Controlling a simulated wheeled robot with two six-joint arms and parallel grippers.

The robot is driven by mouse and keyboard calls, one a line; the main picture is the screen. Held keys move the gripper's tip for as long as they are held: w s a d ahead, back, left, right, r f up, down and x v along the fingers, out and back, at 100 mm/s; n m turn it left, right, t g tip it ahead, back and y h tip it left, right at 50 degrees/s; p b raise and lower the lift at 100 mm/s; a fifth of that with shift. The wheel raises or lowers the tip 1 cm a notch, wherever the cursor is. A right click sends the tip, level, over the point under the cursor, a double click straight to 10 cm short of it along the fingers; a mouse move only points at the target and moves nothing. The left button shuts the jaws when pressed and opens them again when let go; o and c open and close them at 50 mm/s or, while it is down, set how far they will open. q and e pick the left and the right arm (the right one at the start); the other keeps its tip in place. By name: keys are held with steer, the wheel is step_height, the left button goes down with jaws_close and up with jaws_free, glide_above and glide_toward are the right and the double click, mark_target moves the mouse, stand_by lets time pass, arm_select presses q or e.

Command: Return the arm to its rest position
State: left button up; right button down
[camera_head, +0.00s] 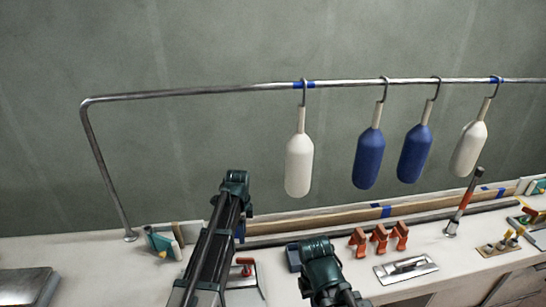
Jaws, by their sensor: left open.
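My left arm comes up from the bottom, left of centre, and its end with my left gripper (236,184) stands over the bench in front of the grey wall. The gripper is open and I see nothing held in it; its fingers are small and partly hidden. My right arm shows only as a dark green joint at the bottom centre, and its gripper is not in view. Two white fenders (299,166) (468,149) and two blue fenders (369,158) (414,153) hang by hooks from the metal rail (195,91), right of my left gripper.
A metal plate (24,285) lies at the far left.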

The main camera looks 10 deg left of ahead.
arm_select(q)
steer(key=s+d+n, duration=0.6)
steer(key=s, duration=0.6)
steer(key=s+d+n+y, duration=0.1)
steer(key=s+d+n, duration=0.6)
steer(key=s, duration=0.4)
steer(key=shift+s, duration=0.35)
